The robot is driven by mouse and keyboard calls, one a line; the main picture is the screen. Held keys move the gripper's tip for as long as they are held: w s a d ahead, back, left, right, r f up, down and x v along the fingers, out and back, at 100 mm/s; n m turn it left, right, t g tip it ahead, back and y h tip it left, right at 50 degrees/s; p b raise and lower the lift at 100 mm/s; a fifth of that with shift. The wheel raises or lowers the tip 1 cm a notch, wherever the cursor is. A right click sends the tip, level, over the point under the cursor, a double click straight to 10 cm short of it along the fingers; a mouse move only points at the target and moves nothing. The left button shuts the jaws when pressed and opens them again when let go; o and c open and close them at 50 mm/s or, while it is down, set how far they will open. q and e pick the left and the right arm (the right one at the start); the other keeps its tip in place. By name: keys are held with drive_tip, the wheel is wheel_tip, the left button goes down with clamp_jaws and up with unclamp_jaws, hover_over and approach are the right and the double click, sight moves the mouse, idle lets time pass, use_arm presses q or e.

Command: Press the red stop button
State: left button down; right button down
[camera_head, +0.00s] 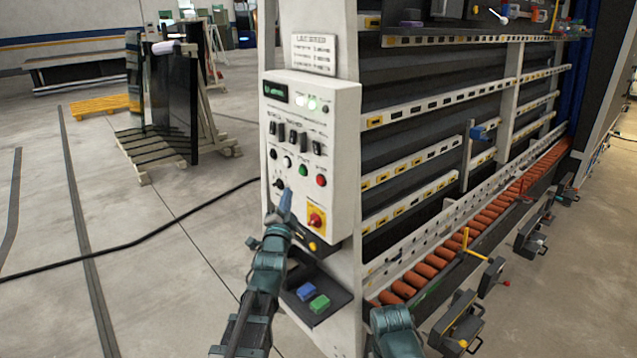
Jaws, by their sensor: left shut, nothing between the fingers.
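A white control box (343,120) stands upright on the washer's end post. A round red button (321,181) sits at the right end of its button row, beside a green button (303,170). Lower down, a larger red knob (315,219) sits on a yellow square. My left gripper (286,199) is shut and empty, in front of the lower left of the box. Its tip appears left of and below the red button, apart from it. I cannot tell whether the tip touches the panel. A teal part of my right arm shows at the bottom; its gripper is not visible.
Below the box, a dark shelf (327,322) holds a blue block (306,291) and a green block (319,304). Orange rollers (447,260) run along the washer to the right. A black cable (130,241) crosses the open floor at left. Glass panels (172,95) stand on a rack behind.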

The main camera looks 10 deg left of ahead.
sight(316, 178)
use_arm(q)
drive_tip(key=w+d, duration=0.4)
drive_tip(key=w, duration=0.2)
drive_tip(key=shift+w+d, duration=0.15)
drive_tip(key=shift+d, duration=0.25)
drive_tip(key=shift+w+d, duration=0.1)
idle(1.8)
drive_tip(key=shift+w+d, duration=0.2)
drive_tip(key=shift+w, duration=0.05)
drive_tip(key=shift+w+d, duration=0.3)
drive_tip(key=shift+w, duration=0.1)
idle(0.9)
drive_tip(key=shift+s, duration=0.1)
drive_tip(key=shift+s+a, duration=0.55)
drive_tip(key=shift+s, duration=0.1)
idle(0.3)
drive_tip(key=shift+s+a, duration=0.8)
drive_tip(key=shift+s, duration=0.2)
drive_tip(key=shift+s+a, duration=0.75)
drive_tip(key=shift+s, duration=0.25)
